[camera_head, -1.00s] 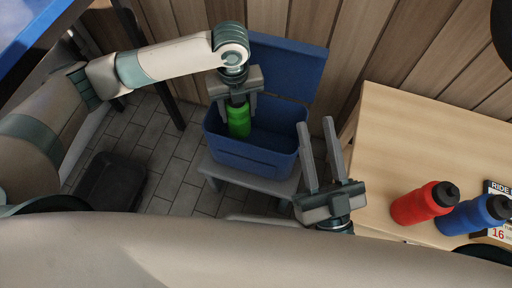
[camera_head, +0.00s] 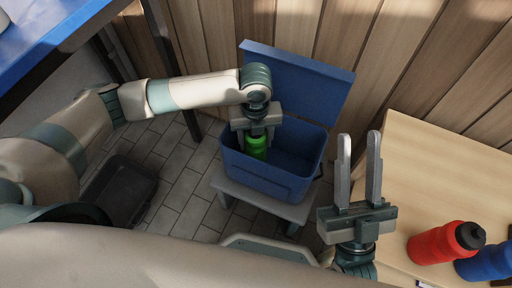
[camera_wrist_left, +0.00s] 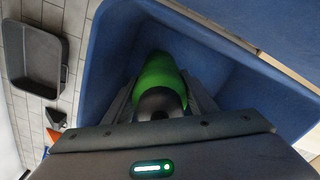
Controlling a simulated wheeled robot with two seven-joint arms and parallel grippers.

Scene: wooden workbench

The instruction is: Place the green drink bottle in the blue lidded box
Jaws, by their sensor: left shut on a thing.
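The blue lidded box (camera_head: 262,178) stands on a small grey stool with its lid (camera_head: 297,85) open, tilted back toward the wooden wall. My left gripper (camera_head: 256,146) reaches down into the left part of the box, shut on the green drink bottle (camera_head: 256,152). The bottle is upright inside the box walls; I cannot tell whether it touches the floor of the box. In the left wrist view the green bottle (camera_wrist_left: 160,75) with its dark cap sits between the fingers, with blue walls around it. My right gripper (camera_head: 360,165) is open and empty, right of the box.
A wooden table (camera_head: 430,170) at right holds a red bottle (camera_head: 440,243) and a blue bottle (camera_head: 485,262). A grey stool (camera_head: 285,208) supports the box. A black tray (camera_head: 122,190) lies on the tiled floor at left. A blue-topped table (camera_head: 60,35) is at upper left.

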